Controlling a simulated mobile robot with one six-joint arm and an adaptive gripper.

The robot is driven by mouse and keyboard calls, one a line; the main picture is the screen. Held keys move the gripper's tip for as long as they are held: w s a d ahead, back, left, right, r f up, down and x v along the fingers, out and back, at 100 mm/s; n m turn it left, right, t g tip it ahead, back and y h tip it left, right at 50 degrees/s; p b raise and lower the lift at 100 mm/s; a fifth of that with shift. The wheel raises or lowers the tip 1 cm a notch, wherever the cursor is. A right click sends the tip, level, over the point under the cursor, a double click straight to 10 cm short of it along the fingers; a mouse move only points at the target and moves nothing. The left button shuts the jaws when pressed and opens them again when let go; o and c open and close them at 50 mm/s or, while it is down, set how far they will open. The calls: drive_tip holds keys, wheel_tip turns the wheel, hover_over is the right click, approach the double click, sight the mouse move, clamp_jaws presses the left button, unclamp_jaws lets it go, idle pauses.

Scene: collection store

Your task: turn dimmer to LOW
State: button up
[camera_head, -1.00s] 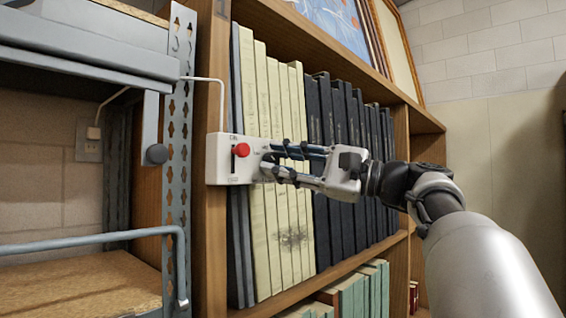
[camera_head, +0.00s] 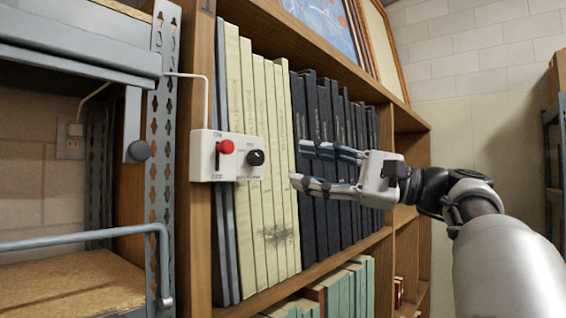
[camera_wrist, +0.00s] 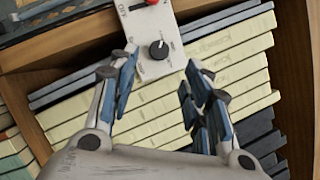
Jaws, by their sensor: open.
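A white control box (camera_head: 205,174) is fixed to the wooden upright at the left end of the bookshelf. It carries a red knob on a slot (camera_head: 226,147) and a round black dimmer knob (camera_head: 256,157) to its right. In the wrist view the black dimmer knob (camera_wrist: 159,49) shows a pale pointer line; its labels are too small to read. The red knob (camera_wrist: 152,2) is cut off at the top edge. My gripper (camera_head: 295,163) is open and empty, to the right of the dimmer and apart from it. In the wrist view my gripper's fingers (camera_wrist: 158,78) are spread below the dimmer.
Cream binders (camera_head: 262,215) and dark binders (camera_head: 335,205) stand on the shelf behind my gripper. A grey metal rack (camera_head: 163,110) with a pale rail (camera_head: 80,240) is at the left. A cable runs up from the box. Framed pictures (camera_head: 335,25) lean on top.

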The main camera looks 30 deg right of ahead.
drive_tip(key=v, duration=0.3)
drive_tip(key=shift+s+d, duration=0.15)
idle(0.4)
